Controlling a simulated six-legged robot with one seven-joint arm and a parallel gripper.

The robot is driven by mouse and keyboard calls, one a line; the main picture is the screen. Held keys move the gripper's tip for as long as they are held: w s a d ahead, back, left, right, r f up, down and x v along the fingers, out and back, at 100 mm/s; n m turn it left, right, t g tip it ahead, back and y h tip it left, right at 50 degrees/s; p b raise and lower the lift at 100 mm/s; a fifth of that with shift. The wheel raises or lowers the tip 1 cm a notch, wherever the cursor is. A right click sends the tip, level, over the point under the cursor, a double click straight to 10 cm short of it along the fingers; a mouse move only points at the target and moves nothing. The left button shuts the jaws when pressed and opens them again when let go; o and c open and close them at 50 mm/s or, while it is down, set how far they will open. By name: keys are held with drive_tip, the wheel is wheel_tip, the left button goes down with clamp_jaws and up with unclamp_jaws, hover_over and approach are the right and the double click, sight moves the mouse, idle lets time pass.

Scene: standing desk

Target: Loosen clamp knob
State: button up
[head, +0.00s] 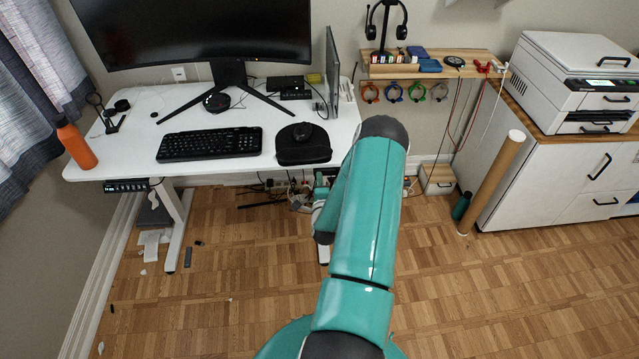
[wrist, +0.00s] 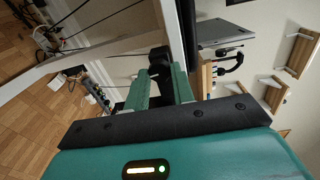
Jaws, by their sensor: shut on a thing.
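The black clamp knob (wrist: 159,57) shows in the wrist view, just under the white desktop. My gripper (wrist: 161,78) has its two green fingers closed around the knob, one on each side. The fingers hide part of the knob, and its threaded part cannot be made out. In the head view my teal arm reaches to the desk's right front corner and hides the knob.
The white desk (head: 225,107) carries a keyboard (head: 210,144), a black mouse pad (head: 302,152) and a monitor (head: 195,30). An orange bottle (head: 76,146) stands near its left edge. Cables and a power strip (wrist: 97,92) lie beneath. A cardboard tube (head: 492,182) leans at right.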

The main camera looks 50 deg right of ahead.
drive_tip(key=n+h, duration=0.1)
drive_tip(key=n, duration=2.3)
drive_tip(key=shift+a+f, duration=0.1)
drive_tip(key=shift+f, duration=0.05)
drive_tip(key=shift+n, duration=0.3)
drive_tip(key=o, duration=1)
drive_tip(key=v, duration=1.3)
drive_tip(key=shift+a+f, duration=0.1)
drive_tip(key=shift+a, duration=0.3)
